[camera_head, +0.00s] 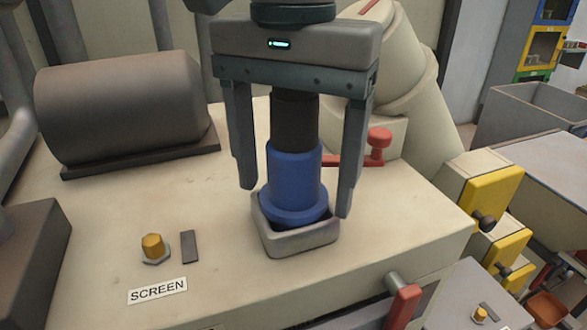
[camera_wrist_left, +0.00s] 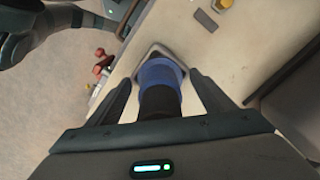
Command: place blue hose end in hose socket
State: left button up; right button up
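The blue hose end (camera_head: 293,172) stands upright, with its black hose part above it. In the head view its wide lower flange lies within the rim of a square grey socket (camera_head: 296,239) on the machine top. My left gripper (camera_head: 295,200) is above and around it, with one finger on each side. Gaps show between both fingers and the blue part, so the gripper is open. The left wrist view also shows the blue hose end (camera_wrist_left: 160,72) between the spread fingers, at the socket (camera_wrist_left: 157,50). How deep it is seated is hidden.
A red-knobbed handle (camera_head: 378,145) stands close behind the right finger. A brass bolt (camera_head: 153,248) and a SCREEN label (camera_head: 157,290) are at the front left. A dark motor (camera_head: 125,108) is at the back left. Yellow blocks (camera_head: 490,198) are off the right edge.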

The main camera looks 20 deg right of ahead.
aim_at(295, 94)
pick_arm(q)
jog(key=shift+r, duration=0.3)
notch_tip(295, 94, up, 3)
jog(key=shift+r, duration=0.1)
notch_tip(295, 94, up, 7)
jog(key=shift+r, duration=0.75)
pick_arm(e)
jog(key=shift+s+a+f, duration=0.1)
jog(key=shift+s+a, duration=0.05)
jog(key=shift+a, duration=0.15)
jog(key=shift+d, duration=0.15)
jog(key=shift+w+d, duration=0.25)
jog(key=shift+d, duration=0.3)
